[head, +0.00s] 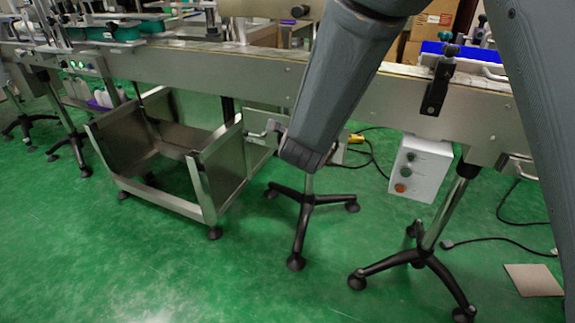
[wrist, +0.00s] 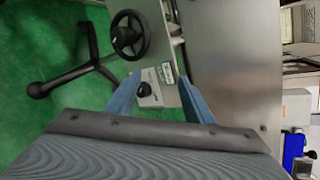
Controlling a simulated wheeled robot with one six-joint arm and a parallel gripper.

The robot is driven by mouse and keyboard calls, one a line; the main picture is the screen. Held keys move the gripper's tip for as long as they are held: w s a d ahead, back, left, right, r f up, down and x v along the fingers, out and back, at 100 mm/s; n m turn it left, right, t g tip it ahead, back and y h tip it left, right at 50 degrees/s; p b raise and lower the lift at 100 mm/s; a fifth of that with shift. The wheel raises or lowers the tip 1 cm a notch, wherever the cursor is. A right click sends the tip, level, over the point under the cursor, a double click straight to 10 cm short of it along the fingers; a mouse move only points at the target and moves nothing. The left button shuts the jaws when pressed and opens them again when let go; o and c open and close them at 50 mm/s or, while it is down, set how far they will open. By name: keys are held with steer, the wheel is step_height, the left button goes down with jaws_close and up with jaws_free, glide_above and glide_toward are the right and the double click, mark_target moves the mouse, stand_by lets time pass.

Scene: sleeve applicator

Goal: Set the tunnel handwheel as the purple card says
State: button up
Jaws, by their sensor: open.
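A black handwheel (wrist: 143,42) with spokes and a hub shows at the top of the wrist view, against a pale metal panel. My gripper (wrist: 159,78) is open and empty. Its two blue-grey fingers point toward the panel, and the wheel lies beyond and a little left of them, apart from them as far as I can see. Between the fingers, a small grey box with a black knob (wrist: 145,89) and a pale printed label (wrist: 167,74) show. I cannot make out a purple card in either view. In the head view, my arm hides my gripper and I cannot pick out this wheel.
A long steel conveyor (head: 250,66) runs across the head view. Below it stand an open metal bin (head: 215,178), a white control box (head: 420,168) with buttons, and black tripod feet. Cables and a brown sheet (head: 533,280) lie on the floor.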

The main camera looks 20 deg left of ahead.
steer(key=s+a+f+m+t+h+b, duration=0.3)
steer(key=s+a+f+m+t+b, duration=0.2)
steer(key=a+f+m+b, duration=0.6)
steer(key=w+d+r+m, duration=0.1)
steer(key=w+r, duration=0.1)
steer(key=w, duration=0.5)
steer(key=shift+w+d+r+p, duration=0.3)
steer(key=shift+w+p, duration=0.05)
steer(key=shift+w, duration=0.05)
steer(key=c, duration=1)
steer(key=shift+c, duration=0.2)
steer(key=shift+n+p, duration=0.3)
